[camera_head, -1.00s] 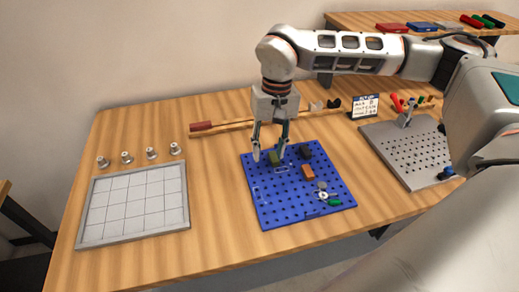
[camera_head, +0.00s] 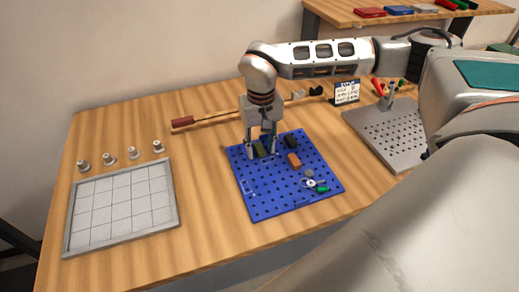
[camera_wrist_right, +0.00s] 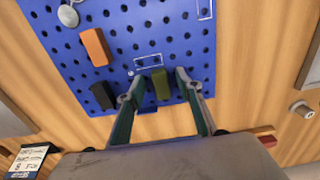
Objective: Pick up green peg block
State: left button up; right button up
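The green peg block (camera_head: 260,149) is a small dark olive block at the upper left of the blue pegboard (camera_head: 300,195). In the right wrist view the green block (camera_wrist_right: 161,84) stands between the two fingers of my right gripper (camera_wrist_right: 160,92), with a visible gap on each side. In the head view my right gripper (camera_head: 262,154) reaches down from above with its fingers on either side of the block, low over the board. It is open and holds nothing. My left gripper is in no view.
A black block (camera_head: 291,142) and an orange block (camera_head: 294,161) sit close to the right of the green one. A metal disc, a ring and a small green piece (camera_head: 323,190) lie lower on the board. A white grid tray (camera_head: 170,217) is left; a grey perforated plate (camera_head: 385,145) is right.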

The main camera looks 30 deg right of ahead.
aim_at(261, 150)
jog(key=c, duration=0.9)
jog(key=shift+r, duration=0.1)
notch_tip(261, 150, up, 20)
jog(key=shift+f+p, duration=0.1)
jog(key=shift+p, duration=0.45)
